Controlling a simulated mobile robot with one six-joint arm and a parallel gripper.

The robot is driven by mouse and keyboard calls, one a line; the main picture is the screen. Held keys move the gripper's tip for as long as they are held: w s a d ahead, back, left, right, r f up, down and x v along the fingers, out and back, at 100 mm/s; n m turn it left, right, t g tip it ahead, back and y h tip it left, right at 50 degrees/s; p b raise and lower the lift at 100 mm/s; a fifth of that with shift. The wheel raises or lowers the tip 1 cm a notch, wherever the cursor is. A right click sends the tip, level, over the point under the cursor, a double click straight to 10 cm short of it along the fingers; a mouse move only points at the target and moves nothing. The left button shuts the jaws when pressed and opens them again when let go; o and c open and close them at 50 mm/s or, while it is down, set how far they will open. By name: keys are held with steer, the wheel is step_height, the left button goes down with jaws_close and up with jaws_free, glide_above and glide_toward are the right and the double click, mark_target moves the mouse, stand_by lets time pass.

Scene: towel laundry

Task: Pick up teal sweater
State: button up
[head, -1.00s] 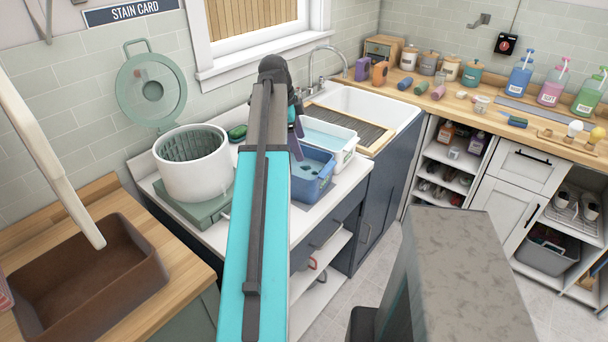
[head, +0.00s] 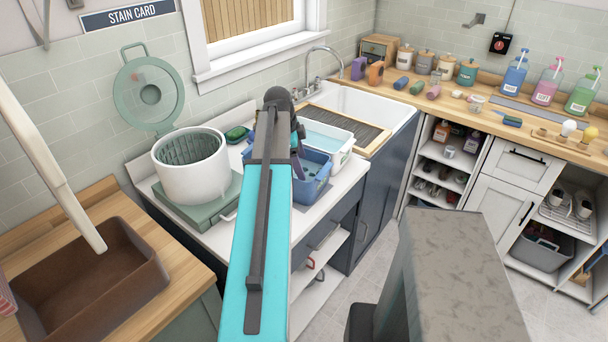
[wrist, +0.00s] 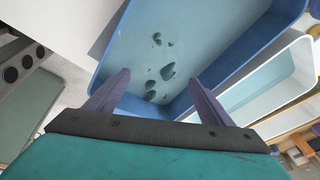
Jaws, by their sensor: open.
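A blue tub (head: 318,185) stands on the white counter, partly behind my arm in the head view. The same blue tub (wrist: 225,62) fills the middle of the wrist view, and several small dark teal patches (wrist: 167,72) show in its pale blue inside. They may be parts of the teal sweater under water, but I cannot tell; no whole sweater is visible. My gripper (wrist: 158,84) is open, its two purple fingers apart and pointing at the tub, with nothing seen between them. In the head view my gripper (head: 297,160) is above the tub, mostly hidden by the arm.
A white tub (head: 338,145) with pale blue contents stands close behind the blue tub. A white ribbed drum (head: 190,180) on a green base is at left, its lid (head: 150,95) raised. A sink (head: 375,108) with a rack lies beyond. A brown basin (head: 95,285) is at front left.

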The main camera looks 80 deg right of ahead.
steer(key=shift+f, duration=0.25)
steer(key=shift+f, duration=0.1)
steer(key=shift+w+p+x, duration=0.2)
steer(key=shift+p+x, duration=0.8)
steer(key=shift+x, duration=0.35)
steer(key=shift+p+x, duration=0.35)
steer(key=shift+x, duration=0.9)
steer(key=c, duration=1.8)
